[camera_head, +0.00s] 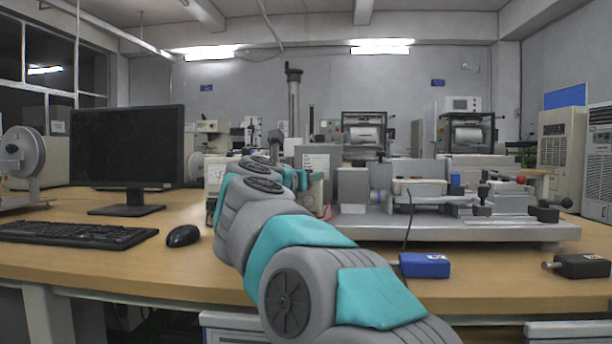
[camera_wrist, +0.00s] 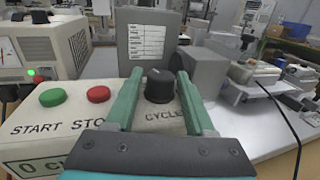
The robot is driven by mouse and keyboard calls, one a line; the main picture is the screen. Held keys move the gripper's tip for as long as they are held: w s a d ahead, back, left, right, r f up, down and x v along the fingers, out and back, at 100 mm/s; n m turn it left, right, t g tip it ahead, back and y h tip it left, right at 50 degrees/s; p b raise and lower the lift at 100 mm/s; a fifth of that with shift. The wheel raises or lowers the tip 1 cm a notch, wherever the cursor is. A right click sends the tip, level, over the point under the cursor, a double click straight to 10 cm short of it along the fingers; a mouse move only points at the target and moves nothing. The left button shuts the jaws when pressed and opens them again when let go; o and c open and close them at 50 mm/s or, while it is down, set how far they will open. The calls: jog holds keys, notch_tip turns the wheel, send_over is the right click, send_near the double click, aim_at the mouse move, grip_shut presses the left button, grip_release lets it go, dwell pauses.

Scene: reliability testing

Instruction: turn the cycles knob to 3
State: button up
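The cycles knob (camera_wrist: 160,86) is black and round-topped with a lighter pointer line. It stands on the sloped face of a cream control box (camera_wrist: 60,125), above the printed word "CYCLES", partly hidden. My gripper (camera_wrist: 158,88) is open, its two teal fingers on either side of the knob in the wrist view. A gap shows between the knob and the left finger; the right finger is close to the knob, and I cannot tell whether it touches. No number by the knob is readable. In the head view my arm hides most of the box.
A green START button (camera_wrist: 52,97) and a red STOP button (camera_wrist: 98,94) sit left of the knob. A grey block with a white label (camera_wrist: 148,42) stands behind. The test rig (camera_head: 450,228) is to the right, a monitor (camera_head: 127,147) and mouse (camera_head: 183,236) to the left.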

jog(key=shift+o, duration=1.1)
jog(key=shift+r, duration=0.15)
jog(key=shift+s, duration=0.1)
jog(key=v, duration=0.7)
jog(key=shift+s, duration=0.35)
jog(key=shift+a, duration=0.2)
